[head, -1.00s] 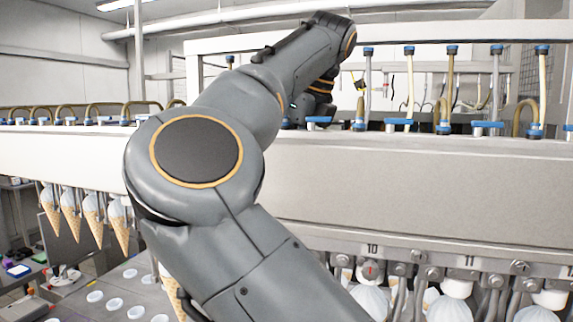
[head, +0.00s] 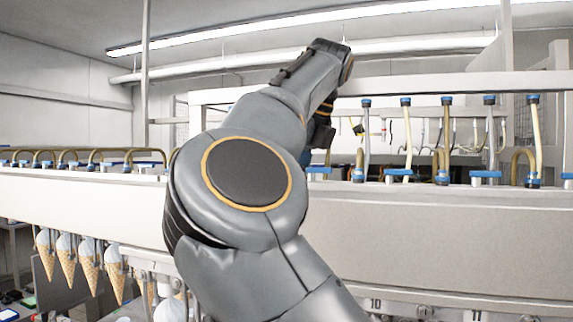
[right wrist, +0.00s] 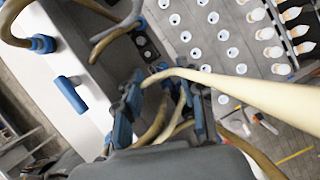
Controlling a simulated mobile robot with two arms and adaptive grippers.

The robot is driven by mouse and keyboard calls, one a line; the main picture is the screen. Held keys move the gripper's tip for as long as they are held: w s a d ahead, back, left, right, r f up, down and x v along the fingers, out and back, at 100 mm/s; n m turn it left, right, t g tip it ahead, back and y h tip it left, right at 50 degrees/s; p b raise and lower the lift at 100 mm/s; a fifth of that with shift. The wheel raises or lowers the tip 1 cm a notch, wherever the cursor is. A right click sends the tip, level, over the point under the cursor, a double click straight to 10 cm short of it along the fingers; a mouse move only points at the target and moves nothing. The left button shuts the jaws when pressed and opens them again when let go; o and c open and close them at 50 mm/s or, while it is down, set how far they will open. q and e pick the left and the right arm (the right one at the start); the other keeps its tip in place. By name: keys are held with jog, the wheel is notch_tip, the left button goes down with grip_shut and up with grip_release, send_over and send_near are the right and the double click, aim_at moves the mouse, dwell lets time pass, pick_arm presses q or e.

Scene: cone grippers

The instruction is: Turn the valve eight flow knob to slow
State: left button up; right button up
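The flow knobs are blue T-shaped handles along the top of the white machine; one (head: 398,174) and another (head: 485,177) show right of my arm in the head view. I cannot tell which belongs to valve eight; my arm covers part of the row. My right gripper (head: 322,140) is mostly hidden behind its own arm there. In the right wrist view my right gripper (right wrist: 163,105) looks open, its fingers apart with brown hoses between or behind them. A blue handle (right wrist: 70,93) stands left of the fingers, apart from them. My left gripper is not in view.
A pale hose (right wrist: 230,88) crosses close in front of the right wrist camera. Brown looped hoses (head: 100,155) and blue fittings line the machine top. Ice cream cones (head: 67,262) hang below the machine's front. A white frame bar (head: 420,85) runs above the row.

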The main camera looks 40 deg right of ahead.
jog(key=shift+r, duration=2.8)
jog(key=shift+s, duration=0.1)
jog(key=s+d+r+n+y+p, duration=0.1)
jog(key=s+d+r+n+p, duration=0.15)
jog(key=s+n+p, duration=0.35)
jog(key=w+f, duration=0.2)
jog(key=f, duration=0.2)
jog(key=w+a+f+m+p, duration=0.1)
jog(key=w+f, duration=0.1)
jog(key=f, duration=0.2)
jog(key=w+a+f+m, duration=0.1)
jog(key=w+f, duration=0.1)
jog(key=f, duration=0.2)
jog(key=shift+w+a+f+p, duration=0.1)
jog(key=shift+w+f+p, duration=0.15)
jog(key=shift+p, duration=0.15)
jog(key=shift+s, duration=0.1)
